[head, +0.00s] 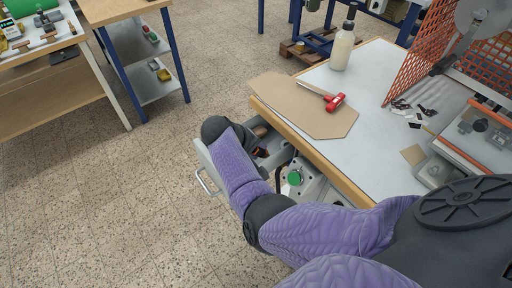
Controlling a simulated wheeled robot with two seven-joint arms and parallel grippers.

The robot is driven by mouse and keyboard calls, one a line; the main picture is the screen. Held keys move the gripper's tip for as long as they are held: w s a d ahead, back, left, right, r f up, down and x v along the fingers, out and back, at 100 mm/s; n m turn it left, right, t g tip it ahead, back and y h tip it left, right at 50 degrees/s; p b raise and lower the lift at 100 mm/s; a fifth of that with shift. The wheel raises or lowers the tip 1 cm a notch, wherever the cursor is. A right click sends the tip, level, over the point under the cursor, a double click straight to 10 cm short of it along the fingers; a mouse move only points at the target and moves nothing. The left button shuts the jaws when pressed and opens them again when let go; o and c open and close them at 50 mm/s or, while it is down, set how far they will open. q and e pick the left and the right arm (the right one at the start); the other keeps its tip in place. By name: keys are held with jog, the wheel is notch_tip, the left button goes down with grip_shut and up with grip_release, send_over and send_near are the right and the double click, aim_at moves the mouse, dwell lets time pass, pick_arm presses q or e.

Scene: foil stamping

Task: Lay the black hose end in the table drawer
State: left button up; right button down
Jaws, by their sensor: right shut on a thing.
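The table drawer (203,161) is pulled out from under the table's left edge, its grey front and metal handle facing left. My right arm reaches in from the lower right and bends over the drawer. My right gripper (258,151) is at the drawer opening, mostly hidden by my own wrist and forearm. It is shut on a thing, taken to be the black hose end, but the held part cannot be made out. A short dark curved length, likely the black hose (278,178), shows beside the green button. My left gripper is out of view.
The worktable (375,165) carries a brown board (285,98), a red-handled tool (335,102), a bottle (341,50) and a press with an orange mesh guard (425,45). A green button (294,177) sits below the table edge. Open tiled floor lies left.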

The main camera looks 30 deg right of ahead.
jog(key=shift+c, duration=2.2)
grip_release()
jog(key=shift+o, duration=0.7)
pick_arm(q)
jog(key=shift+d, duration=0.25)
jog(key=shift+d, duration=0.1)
pick_arm(e)
jog(key=shift+r, duration=0.1)
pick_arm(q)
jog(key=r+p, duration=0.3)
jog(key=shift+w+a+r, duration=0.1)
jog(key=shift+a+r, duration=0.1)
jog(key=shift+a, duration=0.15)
pick_arm(e)
jog(key=v, duration=0.9)
jog(key=shift+a+r, duration=0.25)
jog(key=shift+r, duration=0.05)
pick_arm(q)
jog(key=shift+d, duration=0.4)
